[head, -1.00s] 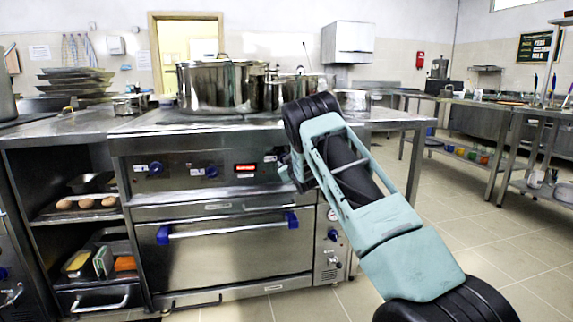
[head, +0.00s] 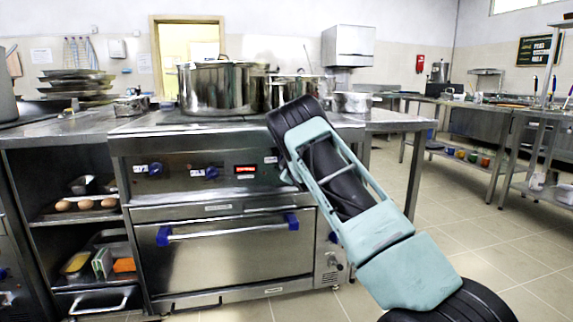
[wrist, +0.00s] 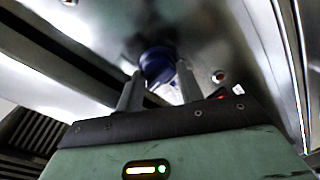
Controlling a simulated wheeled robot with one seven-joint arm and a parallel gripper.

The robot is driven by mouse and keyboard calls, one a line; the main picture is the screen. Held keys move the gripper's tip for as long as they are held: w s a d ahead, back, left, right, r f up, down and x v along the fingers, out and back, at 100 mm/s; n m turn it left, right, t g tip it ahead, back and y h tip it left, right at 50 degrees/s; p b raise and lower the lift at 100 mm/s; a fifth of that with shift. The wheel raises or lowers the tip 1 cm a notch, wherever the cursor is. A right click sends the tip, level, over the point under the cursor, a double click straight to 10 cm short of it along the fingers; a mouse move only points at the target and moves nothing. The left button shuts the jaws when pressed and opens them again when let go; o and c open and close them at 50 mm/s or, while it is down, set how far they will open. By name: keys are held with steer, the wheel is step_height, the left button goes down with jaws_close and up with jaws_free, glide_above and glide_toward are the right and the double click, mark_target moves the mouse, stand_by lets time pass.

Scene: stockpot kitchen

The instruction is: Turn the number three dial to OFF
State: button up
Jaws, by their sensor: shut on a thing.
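In the wrist view a dark blue dial (wrist: 157,64) sits on the steel stove front. My gripper (wrist: 158,82) is shut on it, one finger on each side. The dial's markings cannot be read. In the head view my arm covers the right part of the control panel (head: 225,190), where the gripper is, so the held dial is hidden there. Two other blue dials, the left one (head: 155,169) and the middle one (head: 211,173), show on the panel with small white labels, too small to read.
A red lit display (head: 245,169) is between the middle dial and my arm. The oven handle (head: 225,231) with blue ends runs below the panel. A big steel pot (head: 217,90) and smaller pots stand on the stove top. The floor (head: 460,220) at right is clear.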

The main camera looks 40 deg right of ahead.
steer(key=shift+s, duration=0.1)
steer(key=o, duration=1)
steer(key=p+v, duration=0.3)
steer(key=v, duration=1.4)
steer(key=shift+s+a, duration=0.1)
steer(key=shift+a, duration=0.1)
